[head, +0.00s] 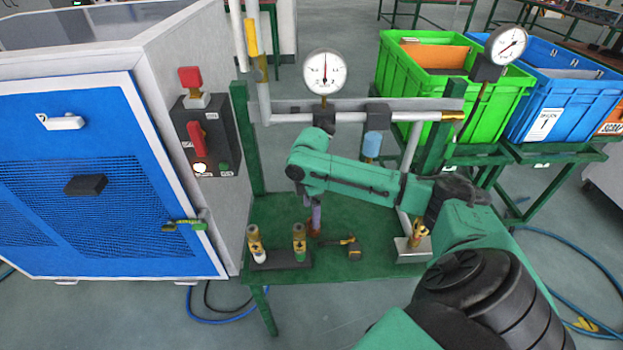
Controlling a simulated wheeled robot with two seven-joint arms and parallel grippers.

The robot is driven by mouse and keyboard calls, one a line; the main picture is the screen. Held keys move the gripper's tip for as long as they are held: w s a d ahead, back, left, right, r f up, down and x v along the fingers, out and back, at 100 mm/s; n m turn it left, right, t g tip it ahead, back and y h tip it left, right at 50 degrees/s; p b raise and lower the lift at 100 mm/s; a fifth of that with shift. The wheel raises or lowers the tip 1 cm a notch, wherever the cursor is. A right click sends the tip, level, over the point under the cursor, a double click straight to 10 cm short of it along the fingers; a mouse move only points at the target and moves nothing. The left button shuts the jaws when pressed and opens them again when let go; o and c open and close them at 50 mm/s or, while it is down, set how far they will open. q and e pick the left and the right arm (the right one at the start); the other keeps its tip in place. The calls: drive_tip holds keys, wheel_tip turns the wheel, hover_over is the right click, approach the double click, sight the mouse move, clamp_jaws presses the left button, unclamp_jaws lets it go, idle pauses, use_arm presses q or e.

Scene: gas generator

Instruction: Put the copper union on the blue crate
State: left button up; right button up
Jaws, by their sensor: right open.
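A copper-coloured fitting (452,116), which looks like the copper union, sits at the right end of the grey horizontal pipe. The blue crate (562,108) stands at the back right, on a green stand. My right arm reaches in from the lower right and its forearm runs left, below the pipe. My right gripper (314,207) is at its left end, low and well left of the copper fitting. It is open; its fingers are small and hard to make out under the wrist. My left gripper is out of view.
A green crate (428,82) stands left of the blue one. Two gauges (325,72) rise near the pipe. A blue-doored cabinet (110,190) fills the left. Hoses lie on the floor.

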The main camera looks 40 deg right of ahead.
sight(310, 223)
drive_tip(key=f, duration=0.3)
drive_tip(key=shift+w+f, duration=0.15)
drive_tip(key=shift+w, duration=0.1)
drive_tip(key=f, duration=0.4)
drive_tip(key=shift+s+d+f+b, duration=0.1)
drive_tip(key=shift+d+f+b, duration=0.05)
drive_tip(key=shift+d+b, duration=0.15)
drive_tip(key=shift+f, duration=0.3)
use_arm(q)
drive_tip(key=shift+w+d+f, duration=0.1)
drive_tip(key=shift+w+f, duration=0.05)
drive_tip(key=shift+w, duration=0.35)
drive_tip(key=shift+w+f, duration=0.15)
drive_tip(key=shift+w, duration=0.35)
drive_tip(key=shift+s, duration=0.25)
use_arm(e)
clamp_jaws()
